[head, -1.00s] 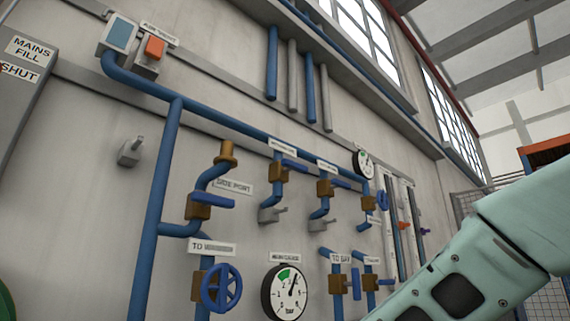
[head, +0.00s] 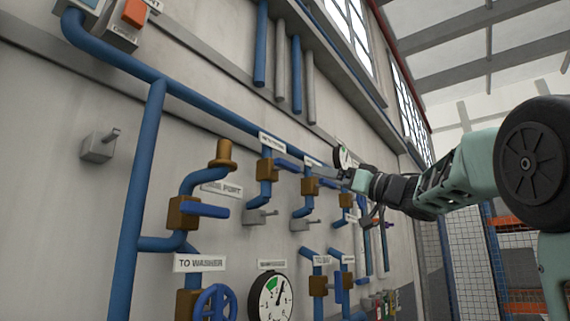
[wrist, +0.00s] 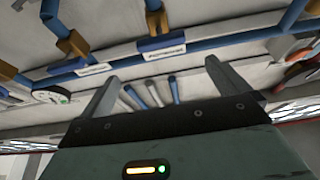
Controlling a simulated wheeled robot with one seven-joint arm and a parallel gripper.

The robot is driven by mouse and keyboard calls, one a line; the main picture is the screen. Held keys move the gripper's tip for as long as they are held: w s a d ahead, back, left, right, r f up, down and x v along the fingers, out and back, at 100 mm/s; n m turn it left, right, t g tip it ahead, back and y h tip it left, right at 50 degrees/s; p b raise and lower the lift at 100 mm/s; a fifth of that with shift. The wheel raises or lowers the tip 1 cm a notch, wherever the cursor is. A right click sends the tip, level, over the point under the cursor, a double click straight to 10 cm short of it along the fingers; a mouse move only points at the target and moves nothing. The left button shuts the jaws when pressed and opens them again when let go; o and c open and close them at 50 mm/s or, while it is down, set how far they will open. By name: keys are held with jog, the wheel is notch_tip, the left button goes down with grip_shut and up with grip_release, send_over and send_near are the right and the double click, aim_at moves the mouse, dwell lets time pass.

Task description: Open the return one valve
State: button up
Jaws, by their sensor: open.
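Two small lever valves hang under the upper blue pipe, each with a brass body, a blue lever and a white label. Their label text is too small to read, so I cannot tell which is return one. The left one (head: 265,168) has its lever pointing right; the right one (head: 310,186) is partly behind my gripper. My gripper (head: 325,173) is open and empty near the right one's lever. In the wrist view, which looks upside down, a blue lever and label (wrist: 161,49) lie beyond and between the two open fingers (wrist: 165,85). I see no contact.
A side port valve (head: 184,212), a "TO WASHER" handwheel (head: 214,305) and a pressure gauge (head: 270,298) are on the wall at left and below. Grey wall brackets (head: 98,147) stick out. A smaller gauge (head: 342,157) is close to my gripper.

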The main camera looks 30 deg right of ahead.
aim_at(291, 167)
jog(key=p+x, duration=0.6)
jog(key=x, duration=0.9)
jog(key=shift+r, duration=0.15)
jog(key=c, duration=0.6)
